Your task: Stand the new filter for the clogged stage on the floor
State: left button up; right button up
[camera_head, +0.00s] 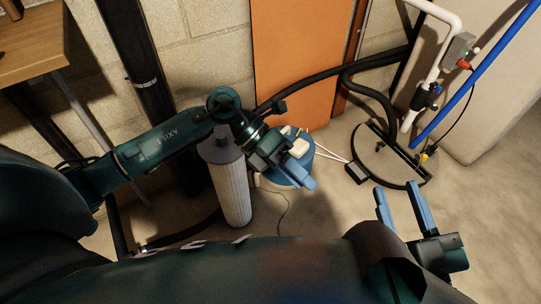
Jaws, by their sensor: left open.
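A tall white ribbed cylinder with a grey top (231,187) looks like a filter cartridge. It is upright left of centre, its lower end appearing to rest on the floor (310,235). My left arm crosses near its top, hiding part of it. My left gripper (305,180) is open to the right of the cylinder, apart from it in the picture, and overlaps a blue round container (296,160). No object is visible between its fingers. My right gripper (395,187) is open and empty at the lower right, its two blue fingers apart. Which stage is clogged cannot be told.
A round dark sump cover (385,160) lies on the floor at right, with a white pipe (449,17), black hoses (330,78) and a blue pipe (475,78) above. A wooden table (35,45) stands at upper left. Floor between container and cover has thin cables.

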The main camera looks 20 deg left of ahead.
pick_arm(q)
jog(key=s+d+r+n+t+h, duration=0.3)
jog(key=r+n+t+h, duration=0.1)
jog(key=r+n+h, duration=0.2)
jog(key=s+d+r+n+t+h, duration=0.3)
jog(key=r+n+h, duration=0.2)
jog(key=r, duration=0.1)
jog(key=a+f+n+t+y, duration=0.1)
jog(key=a+n+t+y, duration=0.3)
jog(key=n, duration=0.8)
jog(key=a+f+n+t+y, duration=0.1)
jog(key=a+n+t+y, duration=0.3)
jog(key=n+t+y, duration=0.5)
jog(key=n, duration=0.3)
jog(key=shift+w+a+f+n+t, duration=0.2)
jog(key=shift+a+f+n+t, duration=0.1)
jog(key=shift+f, duration=0.1)
jog(key=shift+d, duration=0.1)
